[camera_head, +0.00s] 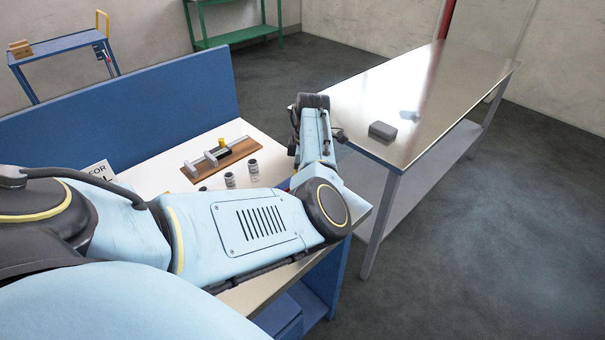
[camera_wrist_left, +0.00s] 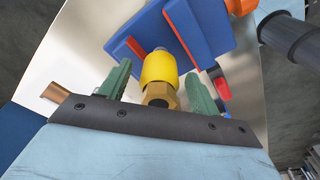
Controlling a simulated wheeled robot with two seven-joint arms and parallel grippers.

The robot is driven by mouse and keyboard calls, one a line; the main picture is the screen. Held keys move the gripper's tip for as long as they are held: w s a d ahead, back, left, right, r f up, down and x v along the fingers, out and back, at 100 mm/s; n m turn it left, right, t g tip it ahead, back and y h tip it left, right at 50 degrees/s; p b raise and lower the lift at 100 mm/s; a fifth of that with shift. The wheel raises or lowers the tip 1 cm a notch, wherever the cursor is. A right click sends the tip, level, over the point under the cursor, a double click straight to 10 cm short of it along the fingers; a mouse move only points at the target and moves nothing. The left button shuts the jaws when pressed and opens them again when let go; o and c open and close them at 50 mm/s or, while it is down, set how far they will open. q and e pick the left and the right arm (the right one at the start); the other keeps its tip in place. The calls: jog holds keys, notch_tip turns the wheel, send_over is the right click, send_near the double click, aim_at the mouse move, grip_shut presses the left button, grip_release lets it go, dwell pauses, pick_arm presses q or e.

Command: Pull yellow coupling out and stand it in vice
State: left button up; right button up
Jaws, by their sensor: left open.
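The yellow coupling (camera_wrist_left: 160,68) shows in the left wrist view, with a brass hex end (camera_wrist_left: 160,95) nearest me and a grey tip at its far end. It lies against a blue holder (camera_wrist_left: 215,30) with red strips. My left gripper (camera_wrist_left: 158,72) is open, with one green finger on each side of the coupling; I cannot tell whether they touch it. In the head view my left arm reaches across the bench and its fingers are hidden. A vice-like metal fixture (camera_head: 197,166) lies on a wooden board, with a small yellow part (camera_head: 223,143) on it. My right gripper is out of view.
Several small grey cylinders (camera_head: 230,180) stand on the bench in front of the board, close to my arm. A blue panel (camera_head: 160,112) backs the bench. A metal table (camera_head: 420,90) with a dark grey block (camera_head: 382,130) stands at the right.

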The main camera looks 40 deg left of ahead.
pick_arm(q)
notch_tip(320, 180, up, 13)
jog(key=d, duration=0.1)
jog(key=shift+w+f, duration=0.15)
jog(key=shift+w, duration=0.3)
